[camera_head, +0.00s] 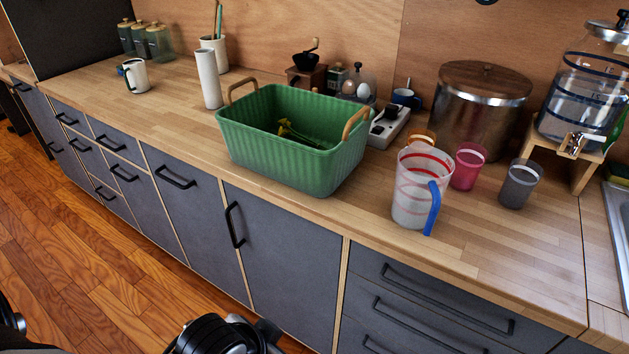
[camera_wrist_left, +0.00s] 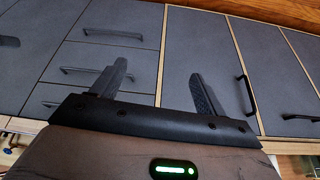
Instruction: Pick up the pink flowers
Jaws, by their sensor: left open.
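I see no pink flowers in either view. A green ribbed basket (camera_head: 290,160) with two wooden handles stands on the wooden counter. Inside it lies a thin green plant with small yellowish blooms (camera_head: 286,128); the basket walls hide part of the inside. My left gripper (camera_wrist_left: 158,72) is open and empty in the left wrist view, with its two black fingers apart in front of the grey cabinet fronts. It is not near the basket. My right gripper's fingers are not visible.
A measuring jug (camera_head: 412,205) with a blue handle, a pink cup (camera_head: 467,168) and a grey cup (camera_head: 520,185) stand right of the basket. A white paper roll (camera_head: 208,80) is behind left. The counter (camera_head: 130,108) left of the basket is mostly clear. Cabinet handles (camera_head: 233,225) stick out.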

